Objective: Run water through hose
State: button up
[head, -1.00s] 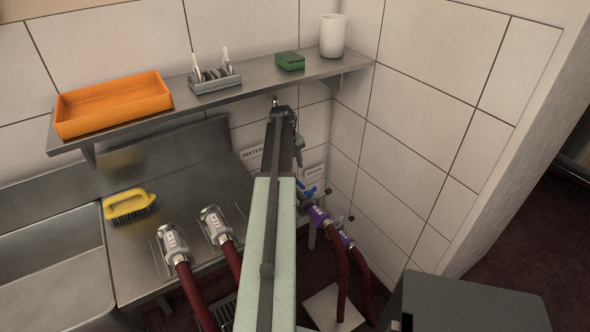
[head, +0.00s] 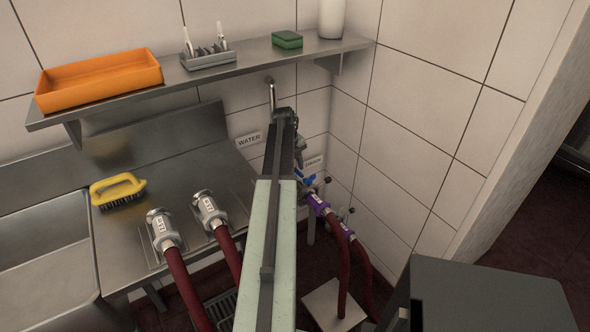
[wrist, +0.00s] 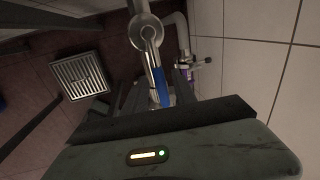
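My gripper (wrist: 160,98) shows in the wrist view with its dark fingers apart, on either side of a blue lever handle (wrist: 162,88) below a metal pipe fitting. I cannot tell whether they touch it. In the head view my gripper is mostly hidden by my arm, near the blue valve handle (head: 308,181) at the wall. Two dark red hoses with metal end couplings (head: 162,229) (head: 209,209) rest at the steel bench. Two more red hoses run down from purple collars (head: 318,204) (head: 343,229) by the wall. A WATER label (head: 249,140) is on the wall.
A shelf (head: 120,98) above holds an orange tray (head: 98,82), a grey rack, a green sponge and a white container. A yellow brush (head: 118,189) lies on the bench (head: 185,190) beside the sink. A floor grate (wrist: 78,76) shows left in the wrist view.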

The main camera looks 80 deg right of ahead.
grip_shut()
dwell(1.2)
